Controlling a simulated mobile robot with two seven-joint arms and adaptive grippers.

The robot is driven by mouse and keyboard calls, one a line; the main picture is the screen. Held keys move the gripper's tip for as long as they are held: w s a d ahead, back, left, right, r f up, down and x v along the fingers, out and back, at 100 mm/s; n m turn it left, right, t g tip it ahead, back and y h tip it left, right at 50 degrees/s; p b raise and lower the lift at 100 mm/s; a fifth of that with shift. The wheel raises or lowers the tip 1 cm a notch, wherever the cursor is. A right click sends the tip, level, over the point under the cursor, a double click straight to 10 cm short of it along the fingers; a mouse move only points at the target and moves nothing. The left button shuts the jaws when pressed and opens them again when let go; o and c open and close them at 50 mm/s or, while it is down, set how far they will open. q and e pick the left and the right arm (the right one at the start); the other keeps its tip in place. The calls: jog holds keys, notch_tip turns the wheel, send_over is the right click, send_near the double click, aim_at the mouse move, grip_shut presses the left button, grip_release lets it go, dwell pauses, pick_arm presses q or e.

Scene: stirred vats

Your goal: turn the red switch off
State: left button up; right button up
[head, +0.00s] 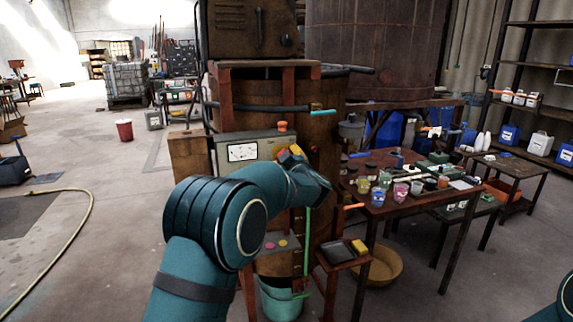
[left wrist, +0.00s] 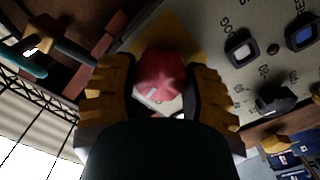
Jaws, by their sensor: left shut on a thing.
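The red switch (left wrist: 160,76) is a rounded red knob on a yellow plate (left wrist: 184,40) of the grey control panel in the left wrist view. My left gripper (left wrist: 162,98) has its two yellow-padded fingers on either side of the knob and is shut on it. In the head view my left gripper (head: 291,153) is at the right part of the control panel (head: 250,150), and the hand hides the switch there. I cannot tell which way the switch is set. My right gripper is out of view; only part of my right arm shows at the lower right corner.
A black knob (left wrist: 275,99) and square buttons (left wrist: 241,50) sit beside the switch on the panel. An orange-red cap (head: 282,126) stands above the panel. A table with several jars (head: 400,192) stands to the right. The floor at left is mostly open, with a hose (head: 88,215).

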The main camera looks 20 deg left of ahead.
pick_arm(q)
jog(key=n+b, duration=0.1)
jog(key=n, duration=0.2)
jog(key=shift+n, duration=0.3)
jog(key=shift+n+b, duration=0.3)
jog(key=shift+n, duration=1.2)
jog(key=o, duration=1.2)
jog(key=v, duration=1.2)
